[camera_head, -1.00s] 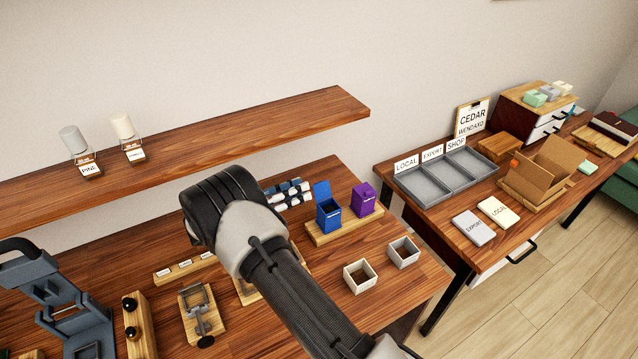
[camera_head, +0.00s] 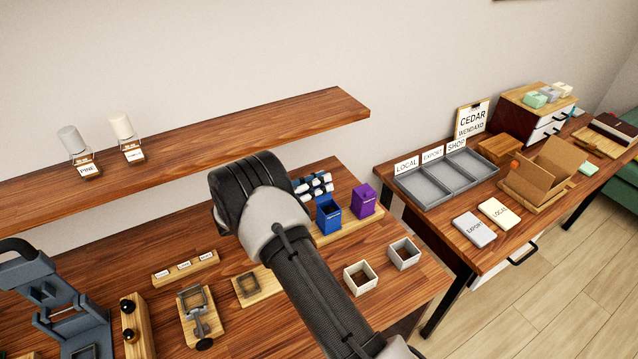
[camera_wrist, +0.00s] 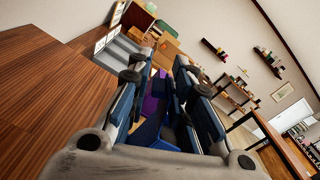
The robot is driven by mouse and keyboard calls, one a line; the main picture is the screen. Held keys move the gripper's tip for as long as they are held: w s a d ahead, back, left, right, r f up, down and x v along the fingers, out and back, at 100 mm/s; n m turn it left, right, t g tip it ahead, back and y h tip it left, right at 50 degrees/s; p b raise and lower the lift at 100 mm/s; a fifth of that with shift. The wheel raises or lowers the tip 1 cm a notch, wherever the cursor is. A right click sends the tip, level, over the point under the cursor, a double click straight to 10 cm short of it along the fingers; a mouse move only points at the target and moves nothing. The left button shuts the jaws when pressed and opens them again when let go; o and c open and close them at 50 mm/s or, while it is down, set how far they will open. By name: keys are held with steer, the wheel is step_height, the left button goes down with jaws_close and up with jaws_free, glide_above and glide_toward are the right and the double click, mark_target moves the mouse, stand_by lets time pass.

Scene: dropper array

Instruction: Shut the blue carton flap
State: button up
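The blue carton (camera_head: 329,220) stands upright on a wooden base, left of a purple carton (camera_head: 364,201). A little of its blue flap (camera_head: 325,200) shows at the back of the carton's top. The rest is hidden behind my fingers, so I cannot tell its exact tilt. My gripper (camera_head: 316,186) reaches in from the left, its fingertips at the flap; contact is unclear. In the wrist view my gripper (camera_wrist: 160,78) has its fingers apart. The purple carton (camera_wrist: 152,105) shows between them, with a blue surface (camera_wrist: 150,136) closer in.
Two small open boxes (camera_head: 361,278) (camera_head: 404,253) stand in front of the cartons. A wooden shelf (camera_head: 230,128) runs above the bench behind my arm. A grey divided tray (camera_head: 408,187) is on the table to the right.

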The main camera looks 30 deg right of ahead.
mark_target(324, 200)
jaws_close()
steer(key=m, duration=0.1)
steer(key=s+m, duration=0.1)
steer(key=m, duration=0.1)
steer(key=shift+s+r+b, duration=0.15)
steer(key=shift+r+b, duration=0.15)
steer(key=shift+b, duration=0.05)
steer(key=m, duration=0.2)
steer(key=s+m+b, duration=0.1)
steer(key=m, duration=0.1)
steer(key=shift+s+r, duration=0.1)
steer(key=shift+s, duration=0.2)
steer(key=m+b, duration=0.1)
steer(key=s+m+b, duration=0.1)
steer(key=m, duration=0.1)
steer(key=shift+s+m, duration=0.25)
steer(key=shift+m, duration=0.05)
steer(key=shift+s+d+f+m+b, duration=0.1)
steer(key=shift+s+f+m+b, duration=0.15)
steer(key=shift+m+b, duration=0.4)
steer(key=shift+s+a+f+m+b, duration=0.1)
steer(key=shift+s+m+b, duration=0.3)
steer(key=shift+m, duration=0.5)
steer(key=shift+s+d+f+m+b, duration=0.1)
steer(key=shift+s+f+m+b, duration=0.1)
steer(key=shift+m+b, duration=0.5)
steer(key=shift+o, duration=1.1)
jaws_free()
